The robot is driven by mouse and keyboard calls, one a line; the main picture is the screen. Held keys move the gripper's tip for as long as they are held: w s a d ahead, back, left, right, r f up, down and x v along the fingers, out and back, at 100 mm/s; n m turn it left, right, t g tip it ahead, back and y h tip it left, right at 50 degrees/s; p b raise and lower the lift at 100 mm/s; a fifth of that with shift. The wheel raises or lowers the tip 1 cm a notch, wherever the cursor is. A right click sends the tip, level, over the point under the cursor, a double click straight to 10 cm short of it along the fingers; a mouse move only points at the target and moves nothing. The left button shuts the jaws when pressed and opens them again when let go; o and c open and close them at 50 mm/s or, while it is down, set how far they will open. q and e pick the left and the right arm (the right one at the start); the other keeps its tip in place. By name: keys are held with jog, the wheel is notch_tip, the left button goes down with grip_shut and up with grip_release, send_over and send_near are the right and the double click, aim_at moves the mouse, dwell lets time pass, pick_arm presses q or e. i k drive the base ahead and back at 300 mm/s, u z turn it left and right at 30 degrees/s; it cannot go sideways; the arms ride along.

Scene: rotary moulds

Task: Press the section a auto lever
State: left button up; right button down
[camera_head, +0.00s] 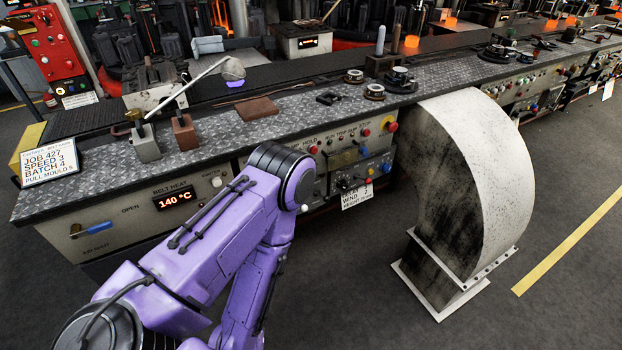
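No lever in view has a readable "section a auto" label. A lever with a long pale rod and a grey rounded knob (232,69) stands on the bench top on small block mounts, a grey one (145,143) and a brown one (184,132). A small control panel with coloured buttons and a blue part (363,150) is right of my purple arm. My arm's bent joint stands in front of the bench and hides part of its front. Neither gripper shows.
The metal-topped bench (120,172) runs from left to far right. A job sign (50,162) and a 140 °C display (174,200) are at its left. A large curved pale duct (480,150) stands on the floor at right. Grey floor (570,220) beyond it is clear.

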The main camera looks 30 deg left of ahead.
aim_at(325, 198)
jog(key=u, duration=0.95)
jog(key=i, duration=0.85)
jog(key=u, duration=0.95)
